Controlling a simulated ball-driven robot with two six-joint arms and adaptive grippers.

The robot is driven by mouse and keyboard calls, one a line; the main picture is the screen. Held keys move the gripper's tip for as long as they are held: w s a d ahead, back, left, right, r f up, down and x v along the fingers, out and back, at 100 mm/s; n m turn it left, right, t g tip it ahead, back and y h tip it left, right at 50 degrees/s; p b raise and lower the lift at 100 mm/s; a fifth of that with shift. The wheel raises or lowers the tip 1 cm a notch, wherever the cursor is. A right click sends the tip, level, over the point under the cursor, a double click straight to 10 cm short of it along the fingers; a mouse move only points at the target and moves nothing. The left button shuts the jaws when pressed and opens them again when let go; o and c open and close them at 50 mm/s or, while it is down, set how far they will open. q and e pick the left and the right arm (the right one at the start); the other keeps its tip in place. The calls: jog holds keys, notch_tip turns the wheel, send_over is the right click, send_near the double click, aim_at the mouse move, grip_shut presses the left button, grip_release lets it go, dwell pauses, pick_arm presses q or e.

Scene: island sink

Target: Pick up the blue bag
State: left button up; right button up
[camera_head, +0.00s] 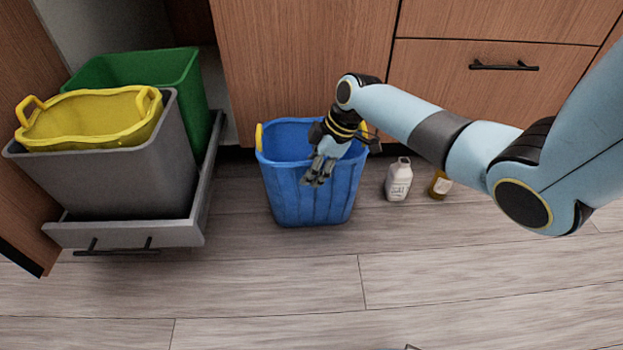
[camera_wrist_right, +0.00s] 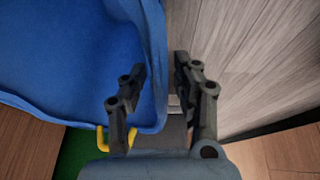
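The blue bag (camera_head: 284,196), with yellow handles at its sides, stands upright and open-topped on the floor in front of the cabinet. In the right wrist view the bag (camera_wrist_right: 60,60) fills the upper left. My right gripper (camera_head: 317,178) reaches down at the bag's near side and hides part of its front and rim. In the wrist view its fingers (camera_wrist_right: 160,66) are apart, one against the blue of the bag and the other toward the floor side, with the bag's edge showing between them. I cannot tell whether they touch it. My left gripper is not in view.
A pulled-out drawer at left holds a grey bin (camera_head: 110,185) with a yellow bag (camera_head: 95,120) in it and a green bin (camera_head: 150,68) behind. A white bottle (camera_head: 398,180) and an amber bottle (camera_head: 440,185) stand right of the blue bag. The floor in front (camera_head: 270,280) is clear.

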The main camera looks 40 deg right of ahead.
grip_shut()
jog(key=shift+r, duration=0.15)
